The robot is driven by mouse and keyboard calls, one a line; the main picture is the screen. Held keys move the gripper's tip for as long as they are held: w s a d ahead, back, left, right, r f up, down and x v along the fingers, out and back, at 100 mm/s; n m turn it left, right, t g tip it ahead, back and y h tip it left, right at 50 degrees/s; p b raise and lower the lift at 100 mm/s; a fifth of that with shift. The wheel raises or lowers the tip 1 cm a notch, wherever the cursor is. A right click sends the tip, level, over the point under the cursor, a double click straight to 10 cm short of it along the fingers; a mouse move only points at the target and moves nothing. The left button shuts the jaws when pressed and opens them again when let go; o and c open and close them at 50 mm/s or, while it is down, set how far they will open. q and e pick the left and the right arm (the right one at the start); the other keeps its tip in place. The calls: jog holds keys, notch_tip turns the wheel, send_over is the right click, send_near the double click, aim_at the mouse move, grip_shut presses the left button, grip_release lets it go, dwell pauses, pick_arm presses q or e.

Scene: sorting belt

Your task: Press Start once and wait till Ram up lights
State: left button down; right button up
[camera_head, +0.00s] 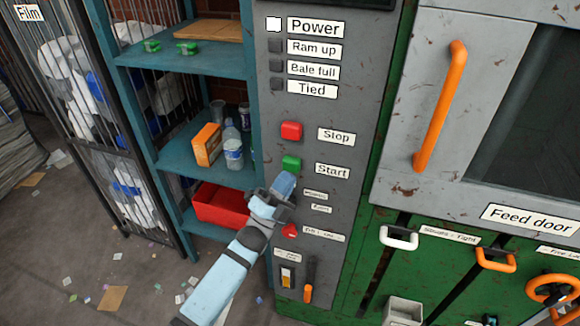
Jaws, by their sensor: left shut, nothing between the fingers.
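The grey control panel (357,110) stands upright in the middle of the head view. The green Start button (291,163) sits left of its Start label (333,171), below the red Stop button (291,130). The Ram up lamp (275,45) is dark. The Power lamp (273,24) above it is lit white. My left gripper (285,183) is shut and empty, its tip just below the Start button; I cannot tell whether they touch. My right gripper is out of view.
The Bale full lamp (276,70) and Tied lamp (276,87) are dark. A red control (290,231) and an orange lever (309,280) are lower on the panel. A teal shelf (180,120) stands left, the feed door's orange handle (440,105) right.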

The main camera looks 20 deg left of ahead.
pick_arm(q)
jog(key=s+p, duration=0.1)
jog(key=s, duration=0.3)
jog(key=shift+s+a, duration=0.1)
jog(key=shift+s, duration=0.3)
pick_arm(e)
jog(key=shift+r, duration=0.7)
